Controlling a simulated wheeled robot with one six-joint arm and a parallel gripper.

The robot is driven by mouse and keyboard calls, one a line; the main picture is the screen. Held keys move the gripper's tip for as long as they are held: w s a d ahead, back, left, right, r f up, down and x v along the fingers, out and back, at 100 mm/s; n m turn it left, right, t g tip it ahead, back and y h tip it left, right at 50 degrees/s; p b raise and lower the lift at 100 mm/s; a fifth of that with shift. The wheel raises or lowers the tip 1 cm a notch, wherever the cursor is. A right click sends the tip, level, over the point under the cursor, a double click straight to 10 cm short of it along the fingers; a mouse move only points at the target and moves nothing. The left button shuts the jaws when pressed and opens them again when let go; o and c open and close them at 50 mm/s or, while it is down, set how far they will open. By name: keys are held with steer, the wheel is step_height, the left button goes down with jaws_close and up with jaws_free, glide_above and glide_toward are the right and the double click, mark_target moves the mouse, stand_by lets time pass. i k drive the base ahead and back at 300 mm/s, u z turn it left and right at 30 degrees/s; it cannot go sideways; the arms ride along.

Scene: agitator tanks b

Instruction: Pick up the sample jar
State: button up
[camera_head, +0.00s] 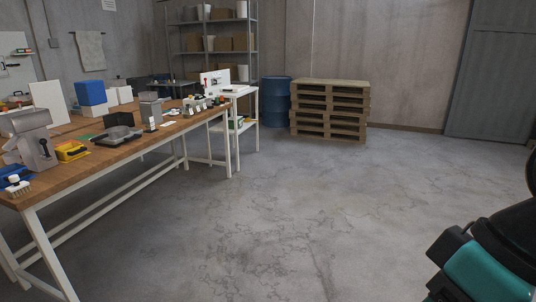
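I cannot make out the sample jar for certain. Several small items stand at the far end of the long wooden workbench (130,153), too small to tell apart, and a jar could be among them. My gripper does not show. Only a dark and teal part of my own body shows at the lower right edge, far from the bench.
The workbench runs along the left, with a grey machine (28,140) and a yellow box (72,151). A small white table (243,92) stands past its end. A blue drum (276,101) and stacked pallets (330,108) stand at the back. The concrete floor (300,215) is clear.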

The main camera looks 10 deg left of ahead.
mark_target(186, 112)
steer(key=u, duration=0.3)
steer(key=i, duration=2.25)
steer(key=u, duration=0.6)
steer(key=i, duration=1.55)
steer(key=u, duration=0.15)
